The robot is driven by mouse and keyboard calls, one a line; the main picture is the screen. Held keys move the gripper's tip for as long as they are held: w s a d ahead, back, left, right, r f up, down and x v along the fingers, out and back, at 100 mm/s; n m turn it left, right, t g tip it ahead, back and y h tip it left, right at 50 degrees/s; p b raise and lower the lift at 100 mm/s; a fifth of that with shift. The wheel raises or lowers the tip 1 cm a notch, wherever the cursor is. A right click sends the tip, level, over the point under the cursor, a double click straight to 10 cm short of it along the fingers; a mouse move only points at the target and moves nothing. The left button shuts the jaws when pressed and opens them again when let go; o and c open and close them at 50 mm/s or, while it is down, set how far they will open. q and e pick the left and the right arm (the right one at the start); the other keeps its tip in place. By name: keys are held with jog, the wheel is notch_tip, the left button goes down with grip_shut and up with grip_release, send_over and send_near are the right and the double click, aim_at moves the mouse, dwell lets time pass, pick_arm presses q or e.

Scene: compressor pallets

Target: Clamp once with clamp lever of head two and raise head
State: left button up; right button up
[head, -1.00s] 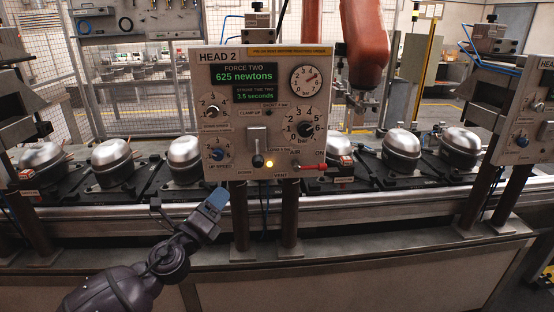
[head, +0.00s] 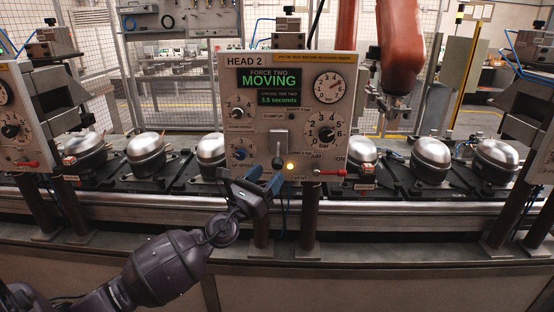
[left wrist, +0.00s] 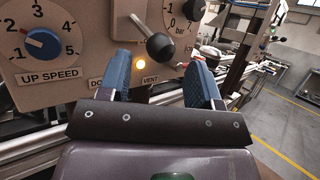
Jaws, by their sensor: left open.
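The head two panel (head: 345,95) stands in the middle of the head view. Its green display (head: 271,81) reads "MOVING", with "3.5 seconds" below. The clamp lever (head: 278,161) has a dark ball knob and points down on the panel's lower part. An amber lamp (head: 290,167) is lit beside it. My left gripper (head: 264,179) is open and empty just below the knob. In the left wrist view the lever's knob (left wrist: 160,46) shows beyond and between my spread blue fingers (left wrist: 160,80), apart from them.
The up speed dial (head: 239,154) is left of the lever and a red-handled valve (head: 331,172) is right of it. Silver compressors (head: 147,152) stand on black pallets along the conveyor behind. Neighbouring head panels (head: 14,125) flank both sides. An orange robot arm (head: 400,45) hangs behind.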

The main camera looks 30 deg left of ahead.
aim_at(274, 167)
pick_arm(q)
jog(key=x, duration=0.4)
jog(key=shift+s+p, duration=0.1)
jog(key=shift+p, duration=0.25)
jog(key=shift+w+r, duration=0.15)
jog(key=shift+w, duration=0.45)
